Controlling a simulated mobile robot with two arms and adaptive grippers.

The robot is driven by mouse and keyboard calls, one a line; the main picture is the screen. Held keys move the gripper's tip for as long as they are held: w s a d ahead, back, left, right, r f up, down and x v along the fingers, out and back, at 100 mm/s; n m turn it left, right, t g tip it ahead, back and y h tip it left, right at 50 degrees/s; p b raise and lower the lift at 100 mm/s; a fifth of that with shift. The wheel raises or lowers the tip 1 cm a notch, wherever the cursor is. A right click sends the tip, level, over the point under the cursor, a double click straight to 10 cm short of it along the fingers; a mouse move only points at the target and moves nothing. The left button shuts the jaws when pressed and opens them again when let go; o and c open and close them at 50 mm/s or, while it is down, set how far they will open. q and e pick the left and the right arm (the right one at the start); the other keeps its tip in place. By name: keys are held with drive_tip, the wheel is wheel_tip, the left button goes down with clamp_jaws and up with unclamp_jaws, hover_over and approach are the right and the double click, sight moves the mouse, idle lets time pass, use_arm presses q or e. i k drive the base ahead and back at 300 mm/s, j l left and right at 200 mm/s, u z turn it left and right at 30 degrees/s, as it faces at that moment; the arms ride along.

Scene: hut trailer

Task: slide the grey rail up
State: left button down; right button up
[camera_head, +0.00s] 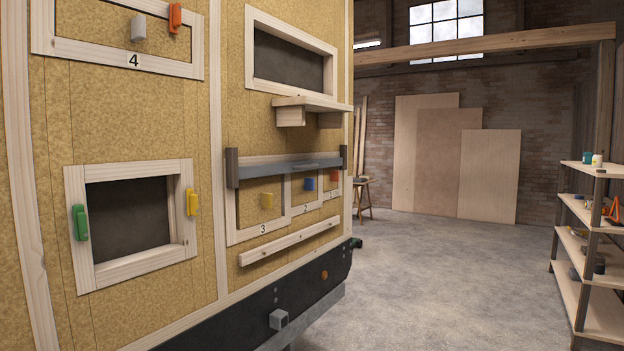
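The grey rail (290,168) is a long flat bar lying across the front of the trailer wall, above the panels numbered 3, 2 and 1. Its left end meets a dark upright bracket (232,168) and its right end meets another dark bracket (343,157). It covers the upper edge of the numbered panels. Neither of my grippers is in view.
A wooden shelf (312,103) juts out above the rail, and a wooden strip (290,241) runs below the panels. A metal hitch (279,320) sticks out low. A shelving unit (592,250) stands at the right. The concrete floor (450,270) between is clear.

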sight(272, 169)
drive_tip(key=i+z, duration=0.2)
drive_tip(key=i, duration=0.3)
drive_tip(key=i+j+z, duration=0.2)
drive_tip(key=i, duration=0.35)
drive_tip(key=i+j+z, duration=0.2)
drive_tip(key=i, duration=0.3)
drive_tip(key=i+j+z, duration=0.2)
drive_tip(key=i, duration=0.3)
drive_tip(key=i+j+z, duration=0.2)
drive_tip(key=i, duration=0.3)
